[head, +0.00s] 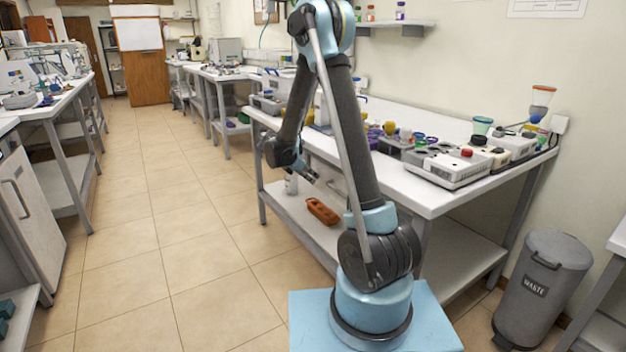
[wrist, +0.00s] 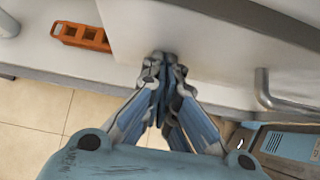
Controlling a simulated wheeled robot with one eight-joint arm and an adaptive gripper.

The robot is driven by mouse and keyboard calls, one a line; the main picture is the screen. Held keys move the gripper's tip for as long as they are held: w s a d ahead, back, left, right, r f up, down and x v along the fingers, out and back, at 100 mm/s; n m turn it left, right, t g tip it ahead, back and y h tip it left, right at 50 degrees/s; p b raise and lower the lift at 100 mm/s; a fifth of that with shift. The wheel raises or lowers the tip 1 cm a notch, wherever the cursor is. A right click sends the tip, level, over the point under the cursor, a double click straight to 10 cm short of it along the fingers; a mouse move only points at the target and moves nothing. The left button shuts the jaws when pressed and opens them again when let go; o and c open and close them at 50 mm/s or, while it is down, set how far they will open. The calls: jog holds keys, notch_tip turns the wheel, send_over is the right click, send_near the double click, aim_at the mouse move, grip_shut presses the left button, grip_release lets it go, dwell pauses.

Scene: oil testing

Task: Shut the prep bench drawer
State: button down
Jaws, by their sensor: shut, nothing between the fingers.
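The prep bench (head: 440,195) is a long white-topped bench on grey legs along the right wall. In the wrist view, a pale panel that looks like the drawer front (wrist: 215,62) fills the upper middle and right, with a curved metal bar handle (wrist: 264,92) at its right. My gripper (wrist: 162,62) is shut and empty, its tips at or very near the panel's lower left part, left of the handle. I cannot tell if they touch. In the head view my gripper (head: 312,176) is below the bench top; my arm hides much of the drawer, and how far it stands out is unclear.
Instruments (head: 447,165) and coloured cups crowd the bench top. A grey waste bin (head: 545,285) stands right. The aisle floor is clear.

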jog(key=shift+w+d+r, duration=0.1)
jog(key=shift+w+d, duration=0.05)
jog(key=shift+d, duration=0.05)
jog(key=s+a+r, duration=0.5)
jog(key=a+r, duration=0.2)
jog(key=a, duration=0.3)
jog(key=s+d+r+m+g+y, duration=0.1)
jog(key=s+d+r+m+y, duration=0.15)
jog(key=s+d+m, duration=0.45)
jog(key=s+d+r+m+g+y, duration=0.1)
jog(key=s+d+r+m, duration=0.3)
jog(key=s+d, duration=0.6)
jog(key=s+f+m+y, duration=0.2)
jog(key=s+f+m, duration=0.2)
jog(key=s, duration=0.6)
jog(key=s+d+f+m+y, duration=0.1)
jog(key=s+f+m, duration=0.3)
jog(key=s+m, duration=0.4)
jog(key=shift+s+d+y, duration=0.2)
jog(key=shift+s+y, duration=0.55)
jog(key=shift+s, duration=1)
